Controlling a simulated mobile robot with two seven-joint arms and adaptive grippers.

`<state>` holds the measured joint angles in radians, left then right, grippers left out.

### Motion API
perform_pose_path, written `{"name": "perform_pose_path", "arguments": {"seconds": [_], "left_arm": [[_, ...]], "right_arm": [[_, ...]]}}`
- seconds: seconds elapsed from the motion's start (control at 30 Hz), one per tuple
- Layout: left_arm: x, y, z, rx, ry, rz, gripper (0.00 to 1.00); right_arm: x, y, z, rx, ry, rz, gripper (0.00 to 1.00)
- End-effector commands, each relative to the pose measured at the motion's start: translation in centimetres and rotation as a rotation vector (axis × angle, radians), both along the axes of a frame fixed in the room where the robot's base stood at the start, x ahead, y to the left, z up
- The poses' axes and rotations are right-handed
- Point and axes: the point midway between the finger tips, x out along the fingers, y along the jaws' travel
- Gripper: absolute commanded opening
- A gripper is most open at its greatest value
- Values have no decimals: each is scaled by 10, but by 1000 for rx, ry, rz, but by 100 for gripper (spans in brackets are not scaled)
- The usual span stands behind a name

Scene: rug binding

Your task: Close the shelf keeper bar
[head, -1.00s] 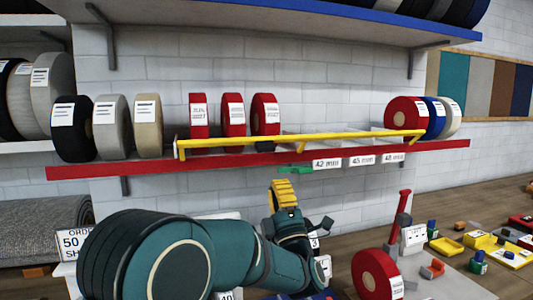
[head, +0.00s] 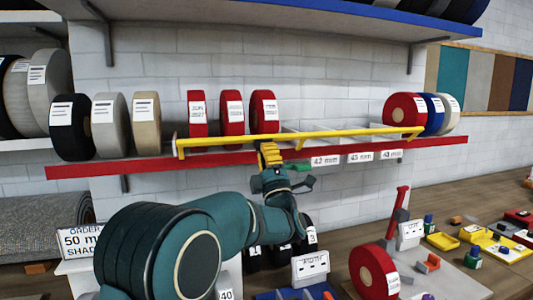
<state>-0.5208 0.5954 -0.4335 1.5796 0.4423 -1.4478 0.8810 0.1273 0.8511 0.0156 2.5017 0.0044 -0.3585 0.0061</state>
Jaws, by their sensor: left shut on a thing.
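The yellow shelf keeper bar (head: 350,133) runs across the front of the red-edged shelf (head: 220,159), before the red rolls and the empty slots. Its bent left end is by the shelf's left part, and its right end is in front of the red roll at the right. My left gripper (head: 268,153) has come up from below and is shut on the keeper bar near its middle. The fingers hide the bar's small dark grip. My right gripper is not in view.
Three red rolls (head: 232,113) stand behind the bar. Red, blue and white rolls (head: 404,110) stand at the shelf's right. A blue-edged shelf (head: 300,14) hangs above. The workbench below holds a red roll (head: 373,272) and several small items.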

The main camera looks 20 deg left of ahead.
Motion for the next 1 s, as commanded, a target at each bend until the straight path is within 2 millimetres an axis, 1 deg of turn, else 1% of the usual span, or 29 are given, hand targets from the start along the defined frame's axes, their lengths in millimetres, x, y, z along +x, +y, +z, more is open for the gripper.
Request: {"name": "perform_pose_path", "arguments": {"seconds": [0.67, 1.0], "left_arm": [[1, 1, 6, -37, 53, -1, 0], [2, 2, 15, -84, 118, -1, 0]], "right_arm": [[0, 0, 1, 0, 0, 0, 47], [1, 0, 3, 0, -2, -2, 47]]}}
